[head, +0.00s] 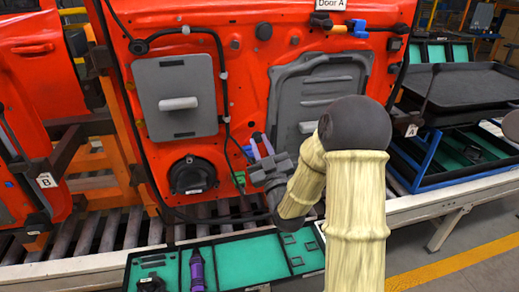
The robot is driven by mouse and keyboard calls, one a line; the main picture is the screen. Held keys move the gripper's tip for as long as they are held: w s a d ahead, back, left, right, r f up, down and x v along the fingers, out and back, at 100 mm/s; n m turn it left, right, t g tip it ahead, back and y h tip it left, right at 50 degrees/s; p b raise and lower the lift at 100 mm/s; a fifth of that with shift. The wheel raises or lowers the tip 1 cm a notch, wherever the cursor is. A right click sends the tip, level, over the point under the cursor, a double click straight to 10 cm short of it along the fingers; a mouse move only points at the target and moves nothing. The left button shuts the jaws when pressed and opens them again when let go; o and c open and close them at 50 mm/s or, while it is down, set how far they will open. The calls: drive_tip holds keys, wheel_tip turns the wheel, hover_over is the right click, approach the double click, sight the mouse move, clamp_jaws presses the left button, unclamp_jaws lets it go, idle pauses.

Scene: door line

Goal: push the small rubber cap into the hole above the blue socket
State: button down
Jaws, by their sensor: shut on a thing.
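My gripper (263,144) is at the red door panel (240,75), left of the grey moulded panel. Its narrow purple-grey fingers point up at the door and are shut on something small. This appears to be the small rubber cap, but it is too small and hidden to make out. A blue piece (248,151), likely the blue socket, shows on the door just left of the fingers, partly hidden by them. The hole above it cannot be made out. I cannot tell whether the fingertips touch the door.
A black cable (226,90) runs down the door left of my gripper. A round black speaker (192,175) and a green piece (239,179) are lower left. A green-lined tray (235,262) with a purple tool (197,270) lies below. An orange-and-blue connector (358,28) is upper right.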

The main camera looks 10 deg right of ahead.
sight(256, 135)
drive_tip(key=shift+s+a+r, duration=0.1)
drive_tip(key=shift+s, duration=0.05)
drive_tip(key=shift+w+p, duration=1.4)
drive_tip(key=shift+w, duration=1.5)
drive_tip(key=shift+b, duration=1.45)
drive_tip(key=shift+w, duration=0.85)
idle(0.9)
drive_tip(key=c, duration=1.2)
unclamp_jaws()
